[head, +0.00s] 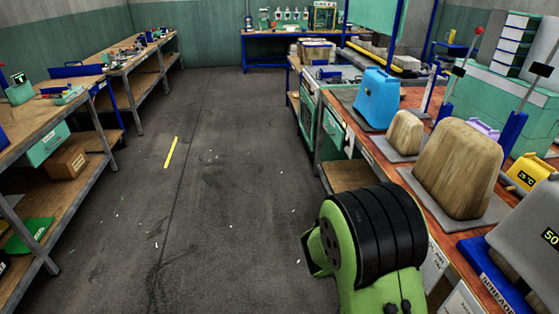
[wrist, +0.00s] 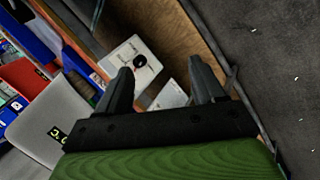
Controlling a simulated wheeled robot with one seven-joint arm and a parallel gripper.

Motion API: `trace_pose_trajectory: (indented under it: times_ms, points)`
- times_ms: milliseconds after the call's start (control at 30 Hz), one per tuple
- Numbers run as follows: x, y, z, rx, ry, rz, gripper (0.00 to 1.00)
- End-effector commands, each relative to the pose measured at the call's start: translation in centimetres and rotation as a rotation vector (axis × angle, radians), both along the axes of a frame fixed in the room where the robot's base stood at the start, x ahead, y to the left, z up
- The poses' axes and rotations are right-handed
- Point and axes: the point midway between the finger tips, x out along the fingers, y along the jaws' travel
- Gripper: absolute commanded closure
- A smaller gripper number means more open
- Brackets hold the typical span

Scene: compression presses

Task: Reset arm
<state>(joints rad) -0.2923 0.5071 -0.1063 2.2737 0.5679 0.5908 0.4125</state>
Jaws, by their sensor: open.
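My green and black arm rises at the bottom right of the head view, beside the right-hand workbench. My gripper (wrist: 158,90) shows in the wrist view with its two dark fingers apart. Nothing is between the fingers. Behind them are the bench's front edge, a lower wooden shelf and white sheets. The gripper's fingers do not show in the head view.
The right workbench holds a large wooden block (head: 458,168), a smaller wooden block (head: 404,133), a blue press part (head: 377,98) and a grey part marked 50 (head: 528,240). A left bench (head: 35,130) lines the other side. The floor between is clear.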

Motion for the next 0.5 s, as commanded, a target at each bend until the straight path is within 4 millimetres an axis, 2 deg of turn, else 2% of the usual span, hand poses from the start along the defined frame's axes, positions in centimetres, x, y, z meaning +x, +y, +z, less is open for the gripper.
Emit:
trace_pose_trajectory:
  times_ms: [33,167,300,400,500]
  points:
    - [-0.2,0.7,3.1,0.078,-0.046,0.012,0.32]
    - [-1.4,2.7,9.4,0.262,-0.149,0.096,0.32]
    - [-3.9,4.7,16.0,0.403,-0.278,0.24,0.32]
    - [-6.3,6.1,20.1,0.46,-0.37,0.368,0.32]
    - [-8.7,7.3,23.0,0.479,-0.445,0.492,0.32]
